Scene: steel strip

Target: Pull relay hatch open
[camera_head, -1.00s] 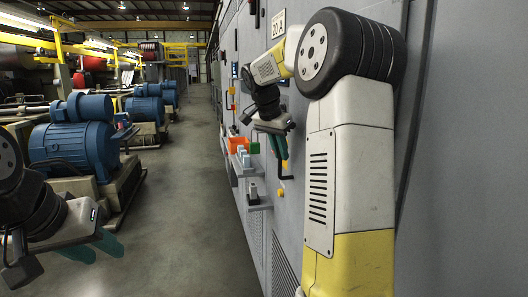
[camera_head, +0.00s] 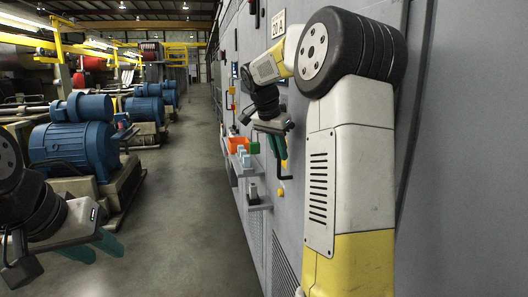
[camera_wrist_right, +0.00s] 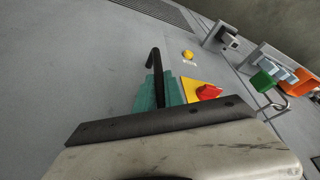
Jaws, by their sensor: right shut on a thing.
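A black bent handle (camera_wrist_right: 155,65) stands out from the grey cabinet front (camera_wrist_right: 100,70) in the right wrist view. My right gripper (camera_wrist_right: 158,92) has its teal fingers shut on this handle. My left gripper (camera_head: 95,248) is open and empty at the lower left, far from the cabinet.
Beside the handle are a red knob (camera_wrist_right: 208,92) on a yellow plate and a yellow button (camera_wrist_right: 187,54). Blue motors (camera_head: 75,145) stand left; the aisle floor (camera_head: 190,220) is clear.

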